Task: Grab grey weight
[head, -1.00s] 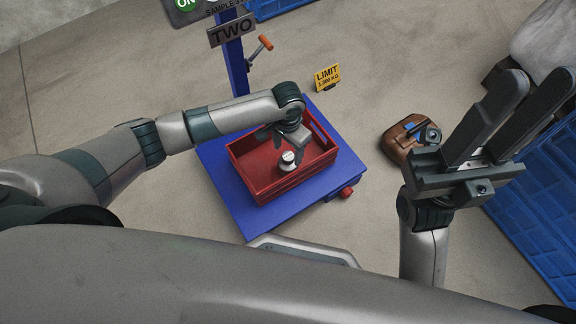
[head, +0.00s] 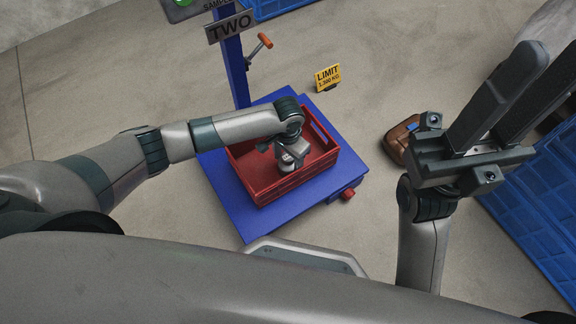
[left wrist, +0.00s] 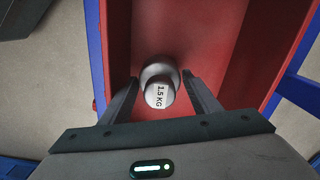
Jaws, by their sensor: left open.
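The grey weight (head: 287,164) stands inside a red crate (head: 321,167). In the left wrist view the weight (left wrist: 159,95) is a small rounded grey knob on a wider body, marked 1.5 KG. My left gripper (head: 281,150) points down into the crate, just over the weight. It is open, with one finger on each side of the weight's top; whether either finger touches it I cannot tell. My right gripper (head: 548,70) is raised at the right, open and empty, far from the crate.
The crate rests on a blue platform scale (head: 225,203) with a blue post (head: 235,70) and a TWO sign. A yellow LIMIT sign (head: 328,77), a brown bag (head: 398,140) and blue crates (head: 535,205) stand on the floor around it.

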